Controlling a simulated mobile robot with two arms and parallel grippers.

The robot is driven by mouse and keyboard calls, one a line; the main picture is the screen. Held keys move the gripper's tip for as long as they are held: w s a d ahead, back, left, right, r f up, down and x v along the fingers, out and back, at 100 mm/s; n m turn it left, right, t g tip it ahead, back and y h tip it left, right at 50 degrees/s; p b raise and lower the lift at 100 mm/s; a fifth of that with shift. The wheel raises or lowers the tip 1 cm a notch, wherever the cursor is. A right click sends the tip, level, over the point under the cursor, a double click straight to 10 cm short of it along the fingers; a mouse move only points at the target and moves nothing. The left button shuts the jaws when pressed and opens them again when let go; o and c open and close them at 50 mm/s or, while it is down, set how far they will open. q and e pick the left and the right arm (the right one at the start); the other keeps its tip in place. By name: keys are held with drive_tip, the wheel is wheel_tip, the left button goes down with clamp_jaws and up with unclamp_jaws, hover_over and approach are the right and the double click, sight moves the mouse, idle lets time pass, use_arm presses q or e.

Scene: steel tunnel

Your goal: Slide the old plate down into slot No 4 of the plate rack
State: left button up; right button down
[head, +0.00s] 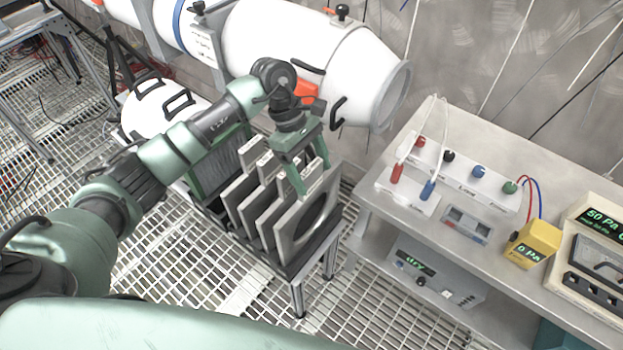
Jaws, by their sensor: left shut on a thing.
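The plate rack (297,275) stands on short metal legs in the middle of the head view, with several grey plates upright in a row. The frontmost plate, which I take for the old plate (284,236), has a large dark round opening. My left gripper (311,178) comes down from above and is shut at this plate's top edge. The plate stands upright in line with the others. Its lower edge is at the rack's front end, but I cannot tell how deep it sits. The slot numbers are not readable. My right gripper is not in view.
A white cylindrical vessel (290,45) with a flanged end lies close behind my gripper. To the right is a steel bench (385,215) with meters, cables and a yellow gauge (533,243). A dark green-framed box (215,165) stands left of the plates. Open grating floor lies in front.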

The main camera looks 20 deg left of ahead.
sight(313, 188)
use_arm(q)
wheel_tip(313, 188, down, 4)
drive_tip(key=shift+f+p, duration=0.1)
drive_tip(key=shift+p, duration=0.45)
drive_tip(key=shift+f, duration=0.2)
drive_tip(key=shift+f+b, duration=0.15)
drive_tip(key=shift+b, duration=0.15)
drive_tip(key=o, duration=1.5)
drive_tip(key=shift+o, duration=0.2)
